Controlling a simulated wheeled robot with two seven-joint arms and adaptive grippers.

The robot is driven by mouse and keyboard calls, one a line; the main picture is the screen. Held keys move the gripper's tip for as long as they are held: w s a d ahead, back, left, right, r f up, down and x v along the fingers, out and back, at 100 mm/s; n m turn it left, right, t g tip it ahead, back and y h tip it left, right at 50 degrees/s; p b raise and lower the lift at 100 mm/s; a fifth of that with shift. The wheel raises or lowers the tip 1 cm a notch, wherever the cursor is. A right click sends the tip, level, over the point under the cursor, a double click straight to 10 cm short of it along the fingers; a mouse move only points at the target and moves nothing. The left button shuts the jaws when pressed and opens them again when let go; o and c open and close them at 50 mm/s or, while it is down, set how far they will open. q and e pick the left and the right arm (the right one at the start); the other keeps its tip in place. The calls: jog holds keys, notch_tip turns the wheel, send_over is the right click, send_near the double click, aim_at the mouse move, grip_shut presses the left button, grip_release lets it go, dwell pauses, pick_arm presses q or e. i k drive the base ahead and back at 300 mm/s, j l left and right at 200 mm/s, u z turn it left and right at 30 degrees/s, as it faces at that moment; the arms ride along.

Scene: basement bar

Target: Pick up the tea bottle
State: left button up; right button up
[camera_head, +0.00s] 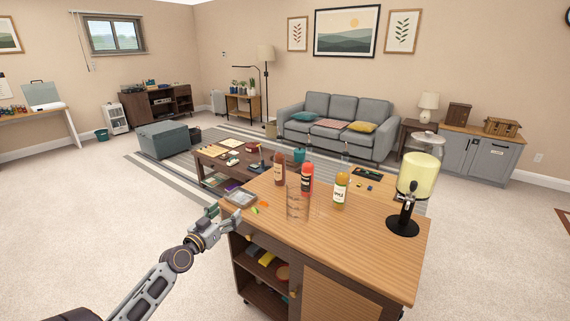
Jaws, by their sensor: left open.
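Three bottles stand upright on the wooden bar cart top (350,235): a reddish-brown bottle (279,170), a red bottle (307,180) with a dark label, and an amber bottle (341,192) with a pale label. I cannot tell for sure which one is the tea bottle; no label is readable. My left gripper (221,216) is open and empty at the left edge of the cart, apart from all three bottles and to their left. My right gripper is not in view.
Clear glasses (298,203) stand in front of the red bottle. A drink dispenser (418,175) with yellow liquid stands at the right on a black base. The cart's front top is clear.

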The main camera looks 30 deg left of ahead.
aim_at(279, 156)
jog(key=i+j, duration=0.1)
jog(key=i, duration=0.9)
